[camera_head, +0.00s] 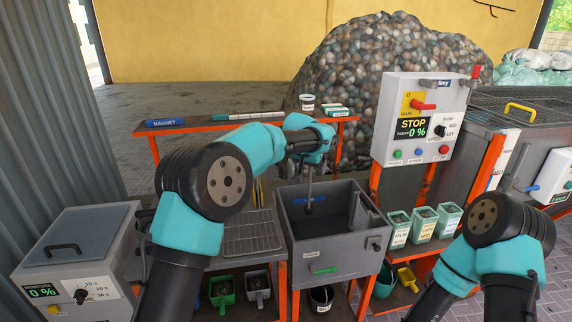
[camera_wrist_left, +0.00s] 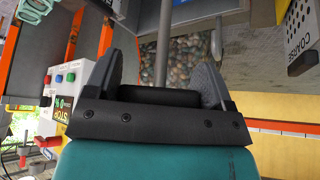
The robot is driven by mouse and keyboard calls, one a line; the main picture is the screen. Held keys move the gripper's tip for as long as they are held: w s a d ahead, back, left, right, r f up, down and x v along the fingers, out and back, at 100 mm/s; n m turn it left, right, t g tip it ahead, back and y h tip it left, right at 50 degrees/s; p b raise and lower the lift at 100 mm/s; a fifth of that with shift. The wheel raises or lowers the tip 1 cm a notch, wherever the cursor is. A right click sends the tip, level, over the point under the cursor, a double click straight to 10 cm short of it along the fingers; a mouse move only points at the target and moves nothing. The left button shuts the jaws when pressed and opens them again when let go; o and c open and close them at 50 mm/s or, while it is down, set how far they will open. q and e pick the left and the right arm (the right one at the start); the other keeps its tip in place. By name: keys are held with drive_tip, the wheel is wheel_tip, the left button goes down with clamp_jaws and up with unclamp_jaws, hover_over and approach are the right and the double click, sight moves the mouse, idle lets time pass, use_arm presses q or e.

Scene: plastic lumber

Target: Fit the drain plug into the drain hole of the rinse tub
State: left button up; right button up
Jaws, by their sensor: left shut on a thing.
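The rinse tub (camera_head: 345,256) is a grey open box with a small label and a green handle on its front. The drain plug (camera_head: 308,208) has a dark end on a thin grey rod and hangs upright inside the tub's opening. My left gripper (camera_head: 306,152) is above the tub. In the left wrist view my left gripper (camera_wrist_left: 165,90) is shut on the plug's black crossbar (camera_wrist_left: 160,97), with the grey rod (camera_wrist_left: 163,45) extending beyond it. The drain hole is hidden, and I cannot tell whether the plug touches the floor. My right gripper is out of view.
A control box (camera_head: 428,118) with a red lever stands behind the tub to the right. Several small labelled bins (camera_head: 423,222) sit right of it. A wire rack (camera_head: 251,232) lies left. A grey moisture box (camera_head: 80,262) stands at lower left.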

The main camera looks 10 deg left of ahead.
use_arm(q)
drive_tip(key=shift+d+f, duration=0.1)
drive_tip(key=shift+f, duration=0.05)
idle(0.4)
wheel_tip(320, 180, down, 27)
idle(6.0)
idle(0.3)
